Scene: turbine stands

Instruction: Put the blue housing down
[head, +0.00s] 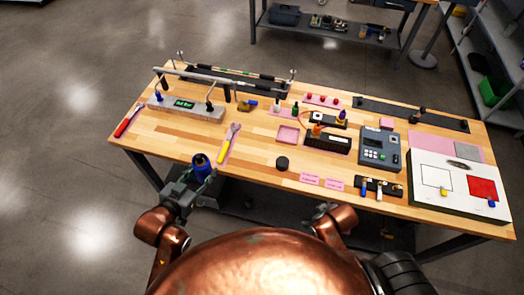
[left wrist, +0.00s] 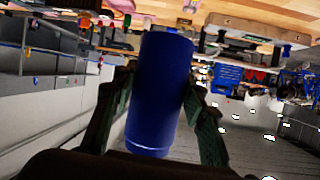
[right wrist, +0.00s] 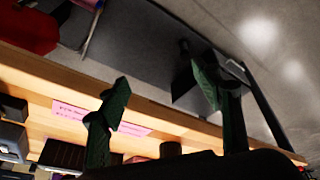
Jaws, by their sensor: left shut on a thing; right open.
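The blue housing (head: 201,163) is a short dark-blue cylinder with a dark top. My left gripper (head: 200,178) is shut on it at the table's front left edge in the head view. In the left wrist view the housing (left wrist: 160,92) stands between the two green-padded fingers (left wrist: 155,110), which touch its sides. Whether the housing rests on anything cannot be told. My right gripper (right wrist: 160,95) is open and empty in the right wrist view, near the table's front edge. In the head view my right arm ends near the front edge and its fingers are hard to make out.
The wooden table (head: 255,150) holds a yellow-handled wrench (head: 228,143) beside the housing, a red wrench (head: 128,120), a black round puck (head: 282,163), a pink tray (head: 288,134) and pink labels (head: 322,182). A grey device (head: 380,148) and white board (head: 455,185) stand right. Bare wood lies between wrench and puck.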

